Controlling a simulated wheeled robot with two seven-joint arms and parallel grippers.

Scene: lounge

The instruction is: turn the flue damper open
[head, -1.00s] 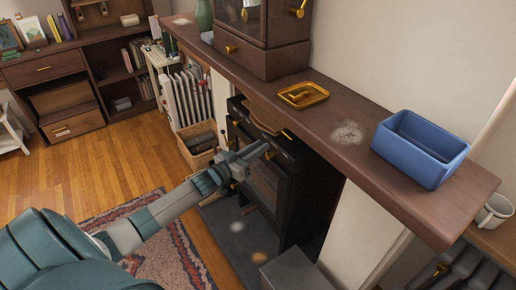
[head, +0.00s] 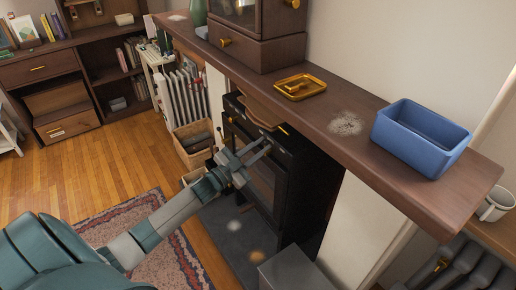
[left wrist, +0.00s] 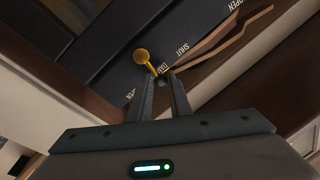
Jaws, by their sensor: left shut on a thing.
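The flue damper's brass handle (left wrist: 141,57), a round knob on a short stem, shows in the left wrist view at the front of the black stove (head: 289,190). The lettering beside it reads SHUT on the right and OPEN at the lower left, partly covered by my fingers. The knob end points up and left in that view. My left gripper (left wrist: 160,78) is shut on the handle's stem, with the knob beyond the fingertips. In the head view my left gripper (head: 267,144) reaches the stove's upper front. My right gripper is not in view.
The wooden mantel shelf (head: 384,165) overhangs the stove and holds a blue bin (head: 420,140), a brass tray (head: 301,87) and a cabinet (head: 262,47). A wicker basket (head: 193,155) and a white radiator (head: 184,95) stand left of the stove. A rug (head: 150,240) covers the floor in front.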

